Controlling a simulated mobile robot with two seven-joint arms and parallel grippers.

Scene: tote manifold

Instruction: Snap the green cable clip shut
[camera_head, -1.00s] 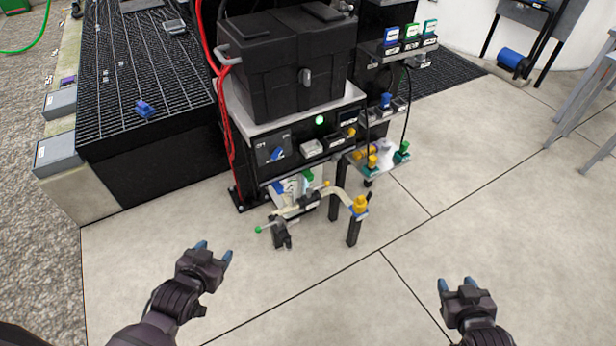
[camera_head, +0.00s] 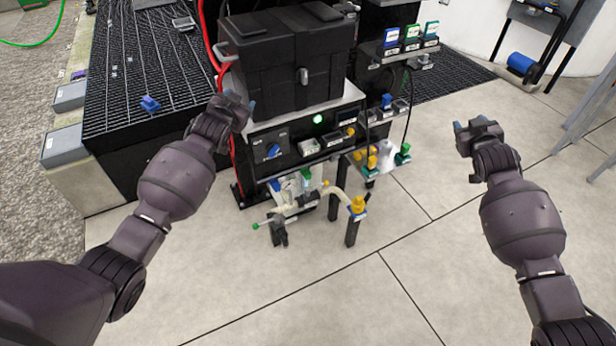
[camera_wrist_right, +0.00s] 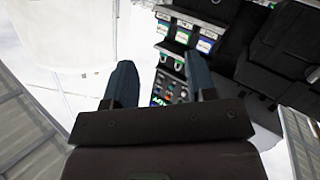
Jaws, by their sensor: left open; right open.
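Several green parts show in the head view, and I cannot tell for sure which is the cable clip. One small green part (camera_head: 403,154) is at the right end of the low shelf, below a black cable. Another green part (camera_head: 306,174) is low at the front, among white and blue parts. My left gripper (camera_head: 241,103) is open in front of the black box's left side. My right gripper (camera_head: 474,125) is open and empty over the floor, right of the shelf. Its two blue-grey fingers also stand apart in the right wrist view (camera_wrist_right: 162,80).
A black lidded box (camera_head: 285,60) stands on the rack, with red hoses at its left. A bent pale tube with a yellow fitting (camera_head: 357,205) is at the front. A blue piece (camera_head: 150,104) lies on the black grating. Floor (camera_head: 400,250) is clear in front.

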